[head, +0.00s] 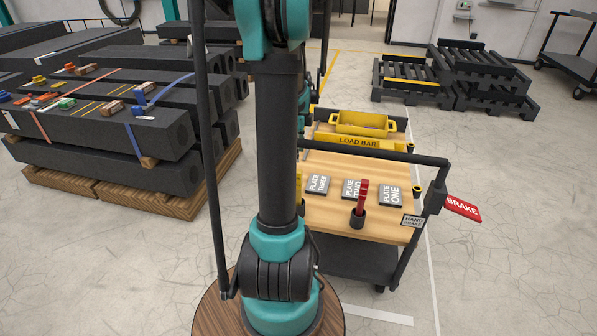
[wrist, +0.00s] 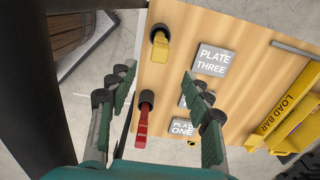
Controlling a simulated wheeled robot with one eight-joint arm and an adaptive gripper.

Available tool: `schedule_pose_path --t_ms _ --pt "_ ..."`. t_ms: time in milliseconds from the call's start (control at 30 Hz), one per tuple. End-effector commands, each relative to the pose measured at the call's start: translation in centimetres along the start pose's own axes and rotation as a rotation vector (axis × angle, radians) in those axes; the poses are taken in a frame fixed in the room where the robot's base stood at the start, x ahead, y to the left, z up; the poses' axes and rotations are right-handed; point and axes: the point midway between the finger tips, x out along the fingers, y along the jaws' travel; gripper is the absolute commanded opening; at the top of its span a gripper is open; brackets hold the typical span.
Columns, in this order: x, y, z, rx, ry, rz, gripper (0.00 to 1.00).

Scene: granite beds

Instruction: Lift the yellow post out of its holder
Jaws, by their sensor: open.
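The yellow post (wrist: 160,48) stands in a black round holder on the wooden cart top, near the upper middle of the wrist view. In the head view only a thin yellow sliver of it (head: 299,188) shows beside my arm, which hides the rest. My gripper (wrist: 160,73) is open and empty in the wrist view, its two fingers spread wide apart. The yellow post shows beyond the fingertips, in line with the gap between them, and nothing touches it visibly.
A red post (head: 362,196) stands in another black holder (head: 358,218) on the cart; the wrist view shows it between the fingers. Plates THREE (wrist: 212,59), TWO (head: 351,189) and ONE (head: 390,196) lie alongside. The yellow load bar (head: 360,142) and a yellow tray (head: 362,123) are behind.

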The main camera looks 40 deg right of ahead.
Motion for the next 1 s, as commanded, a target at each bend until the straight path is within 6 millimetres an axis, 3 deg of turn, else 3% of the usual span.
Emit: schedule_pose_path --t_ms 300,500,700,1000 --pt "5.8 -0.1 0.0 -0.001 0.000 0.000 0.50" --pt "8.7 0.0 0.0 -0.001 0.000 0.000 0.50" --pt "10.0 0.0 0.0 -0.001 0.000 0.000 0.50" --pt "10.2 0.0 0.0 -0.001 0.000 0.000 0.50"
